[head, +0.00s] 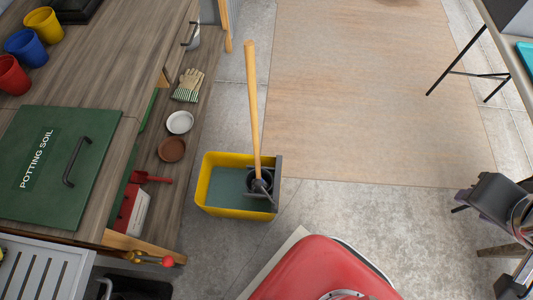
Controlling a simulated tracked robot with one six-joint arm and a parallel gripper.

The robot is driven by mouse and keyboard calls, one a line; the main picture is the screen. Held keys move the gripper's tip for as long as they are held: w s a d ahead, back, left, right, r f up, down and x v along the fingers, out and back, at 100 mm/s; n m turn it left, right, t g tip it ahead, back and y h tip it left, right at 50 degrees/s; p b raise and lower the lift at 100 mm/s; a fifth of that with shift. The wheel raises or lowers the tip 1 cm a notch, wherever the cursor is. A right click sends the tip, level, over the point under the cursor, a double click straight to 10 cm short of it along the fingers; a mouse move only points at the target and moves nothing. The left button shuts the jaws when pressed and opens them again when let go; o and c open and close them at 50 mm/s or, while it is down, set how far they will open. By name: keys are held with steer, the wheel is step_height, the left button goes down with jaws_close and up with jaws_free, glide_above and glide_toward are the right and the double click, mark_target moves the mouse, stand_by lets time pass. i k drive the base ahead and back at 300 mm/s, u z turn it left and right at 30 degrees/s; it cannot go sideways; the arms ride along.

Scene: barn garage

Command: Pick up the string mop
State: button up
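The string mop (252,110) stands in a yellow mop bucket (205,200) on the concrete floor, left of the picture's middle. Its long pale wooden handle leans slightly, with the top end toward the far side. The handle's lower end meets a dark round head piece at the grey wringer (277,180) on the bucket's right side. The mop's strings cannot be made out. A dark jointed part at the right edge may be my gripper (470,202), well apart from the mop. Its fingers cannot be told clearly, and nothing is seen held in it.
A wooden workbench (125,60) with a green potting soil lid (55,165) runs along the left. Its lower shelf holds gloves (188,85) and saucers (180,122). A red rounded seat-like thing (310,270) is at the bottom. The plywood sheet (370,100) beyond is clear.

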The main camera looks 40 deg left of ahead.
mark_target(249, 44)
steer(key=z, duration=0.05)
steer(key=i, duration=2.25)
steer(key=u, duration=3.45)
